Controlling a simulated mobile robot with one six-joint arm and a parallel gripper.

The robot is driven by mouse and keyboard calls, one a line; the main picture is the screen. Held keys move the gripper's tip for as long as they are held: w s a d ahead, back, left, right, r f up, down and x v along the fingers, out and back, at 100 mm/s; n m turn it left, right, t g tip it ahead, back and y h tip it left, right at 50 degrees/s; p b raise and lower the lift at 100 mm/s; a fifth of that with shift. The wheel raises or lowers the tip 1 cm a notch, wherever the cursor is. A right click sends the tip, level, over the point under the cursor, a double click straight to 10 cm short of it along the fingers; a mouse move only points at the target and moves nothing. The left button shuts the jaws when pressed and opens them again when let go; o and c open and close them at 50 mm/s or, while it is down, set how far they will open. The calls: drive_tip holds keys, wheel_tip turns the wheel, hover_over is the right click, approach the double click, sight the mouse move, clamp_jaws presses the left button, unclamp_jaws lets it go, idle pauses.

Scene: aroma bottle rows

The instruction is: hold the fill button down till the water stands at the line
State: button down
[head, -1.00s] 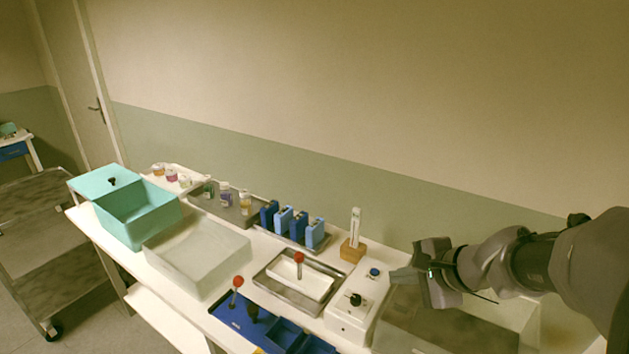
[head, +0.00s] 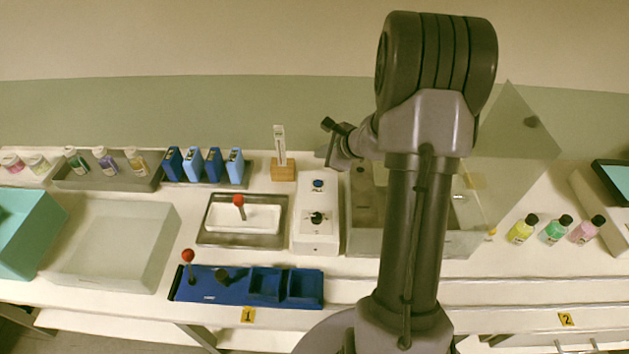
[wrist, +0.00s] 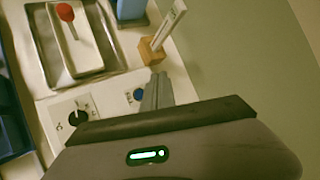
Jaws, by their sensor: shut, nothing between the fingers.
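A white box (head: 318,232) carries a blue button (head: 318,184) near its back end and a black knob (head: 317,217) further forward. In the wrist view the blue button (wrist: 139,94) shows just left of my fingertips, and the black knob (wrist: 78,117) lies lower left. My gripper (head: 324,154) is shut and empty, close behind the button in the head view. Its closed fingers (wrist: 157,82) also show in the wrist view; the button is not covered, and contact is not visible. A clear-walled tank (head: 462,243) stands right of the box, partly hidden by my arm. I cannot make out a water level or line.
A wooden block (head: 283,171) with an upright white strip stands behind left of the box. A metal tray (head: 243,241) with a red-knobbed tool is left. A blue organizer (head: 220,290) lies in front. A clear basin (head: 110,280) stands further left. Several bottles (head: 555,230) stand right.

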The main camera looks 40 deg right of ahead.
sight(320, 184)
wheel_tip(320, 184, down, 8)
drive_tip(key=b, duration=0.6)
drive_tip(key=shift+w+a+f, duration=0.1)
drive_tip(key=shift+f, duration=0.15)
drive_tip(key=shift+f+b, duration=0.15)
drive_tip(key=shift+b, duration=0.3)
drive_tip(key=shift+f, duration=0.1)
idle(1.1)
drive_tip(key=shift+f+b, duration=0.3)
drive_tip(key=shift+b, duration=0.35)
drive_tip(key=shift+f+b, duration=0.4)
drive_tip(key=shift+b, duration=0.1)
idle(4.0)
